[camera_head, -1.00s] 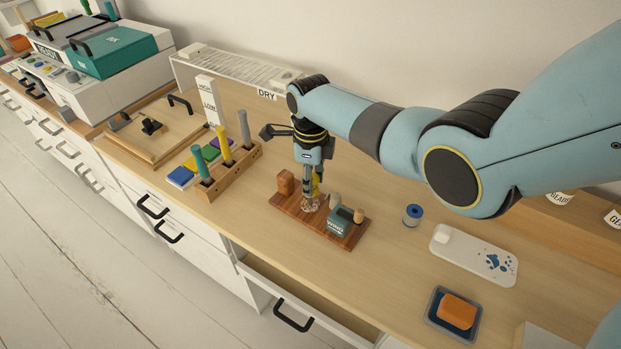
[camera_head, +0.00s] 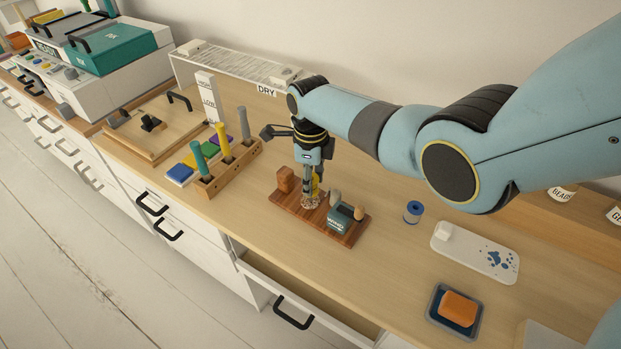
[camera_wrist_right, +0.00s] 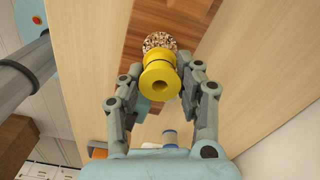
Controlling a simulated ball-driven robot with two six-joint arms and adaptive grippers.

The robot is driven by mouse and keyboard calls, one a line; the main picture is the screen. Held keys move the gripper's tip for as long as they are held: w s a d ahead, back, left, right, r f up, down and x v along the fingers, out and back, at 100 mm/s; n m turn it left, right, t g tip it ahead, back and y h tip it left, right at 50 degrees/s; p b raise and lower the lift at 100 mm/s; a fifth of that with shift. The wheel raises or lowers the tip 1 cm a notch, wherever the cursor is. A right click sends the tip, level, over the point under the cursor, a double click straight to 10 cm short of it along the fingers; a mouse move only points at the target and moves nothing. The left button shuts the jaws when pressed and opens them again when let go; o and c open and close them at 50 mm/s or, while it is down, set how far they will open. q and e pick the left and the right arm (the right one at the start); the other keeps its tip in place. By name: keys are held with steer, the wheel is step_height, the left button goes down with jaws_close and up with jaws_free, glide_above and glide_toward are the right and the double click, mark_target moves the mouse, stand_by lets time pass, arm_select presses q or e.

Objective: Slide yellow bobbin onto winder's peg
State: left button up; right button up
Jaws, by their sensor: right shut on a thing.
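The yellow bobbin (camera_wrist_right: 160,84) is held between the two fingers of my right gripper (camera_wrist_right: 161,92), its hole facing the wrist camera. In the head view the bobbin (camera_head: 317,187) shows partly behind the fingers of my right gripper (camera_head: 312,190), which points down over the winder. The winder is a reddish-brown board (camera_head: 287,206) with a speckled round piece (camera_head: 310,203) and a teal block (camera_head: 341,220). In the wrist view the speckled piece (camera_wrist_right: 159,41) lies just beyond the bobbin. I cannot see the peg, nor tell whether the bobbin is around it. My left gripper is out of view.
A wooden rack (camera_head: 232,168) with several coloured sticks stands left of the winder. A blue-and-white spool (camera_head: 413,212), a white tray with blue marks (camera_head: 475,252) and an orange block in a dish (camera_head: 458,308) lie to the right. An open drawer is below the front edge.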

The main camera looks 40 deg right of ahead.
steer(key=shift+f+b, duration=1.35)
steer(key=shift+f, duration=0.4)
steer(key=o, duration=1)
steer(key=shift+r, duration=0.2)
step_height(320, 180, up, 12)
steer(key=shift+f, duration=0.15)
